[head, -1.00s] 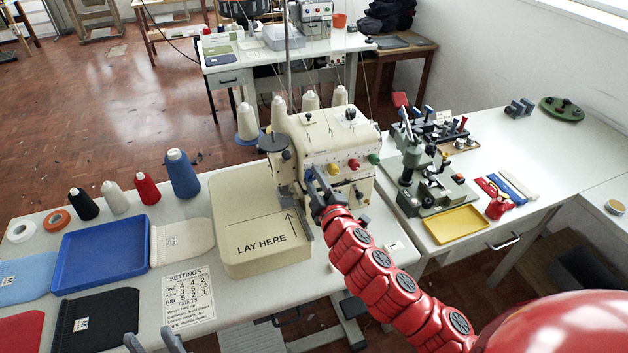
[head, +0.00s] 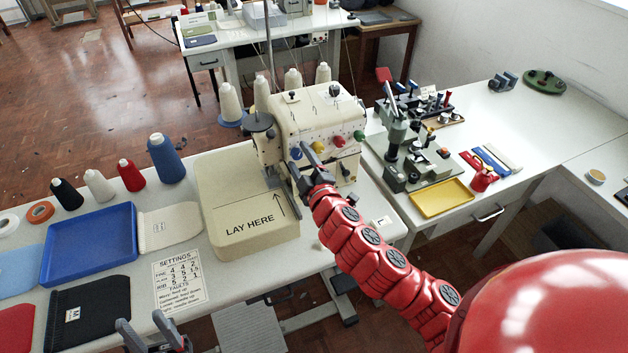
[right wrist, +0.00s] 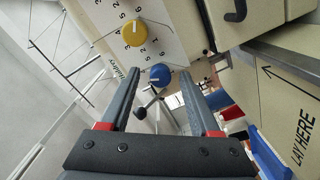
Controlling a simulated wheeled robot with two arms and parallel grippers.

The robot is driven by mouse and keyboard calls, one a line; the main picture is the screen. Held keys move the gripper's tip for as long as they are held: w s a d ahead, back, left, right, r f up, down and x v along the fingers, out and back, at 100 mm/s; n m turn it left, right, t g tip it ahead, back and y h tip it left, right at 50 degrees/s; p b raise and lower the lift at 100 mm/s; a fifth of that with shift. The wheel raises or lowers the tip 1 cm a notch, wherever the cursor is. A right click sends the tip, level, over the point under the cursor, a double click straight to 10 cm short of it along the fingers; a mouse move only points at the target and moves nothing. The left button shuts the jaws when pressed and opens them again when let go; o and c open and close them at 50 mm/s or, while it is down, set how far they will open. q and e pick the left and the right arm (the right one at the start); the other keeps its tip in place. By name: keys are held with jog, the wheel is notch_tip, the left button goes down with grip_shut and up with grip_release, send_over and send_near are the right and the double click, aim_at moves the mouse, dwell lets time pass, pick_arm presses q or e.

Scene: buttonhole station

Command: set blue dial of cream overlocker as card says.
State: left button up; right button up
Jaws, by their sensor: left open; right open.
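The cream overlocker (head: 318,112) stands on the near table. Its front has a row of coloured dials. The blue dial (head: 296,153) is the leftmost, beside the yellow dial (head: 339,141). My right gripper (head: 298,159) is open at the blue dial. In the right wrist view the blue dial (right wrist: 160,74), with a white mark, shows between the fingertips (right wrist: 158,80); I cannot tell whether they touch it. Its scale is mostly hidden. The settings card (head: 179,283) lies on the table with rows of numbers. My left gripper (head: 150,332) is open and empty at the bottom edge.
The LAY HERE plate (head: 250,225) is left of the dials. A blue tray (head: 90,245), thread cones and fabric pieces lie further left. A yellow tray (head: 441,198) and a grey-green press (head: 410,160) stand on the right table. Thread cones stand behind the overlocker.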

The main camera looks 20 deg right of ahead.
jog(key=s+p, duration=0.8)
jog(key=s, duration=0.8)
jog(key=shift+s+d+r+p, duration=0.2)
jog(key=shift+s+r+p, duration=0.15)
jog(key=shift+s, duration=0.05)
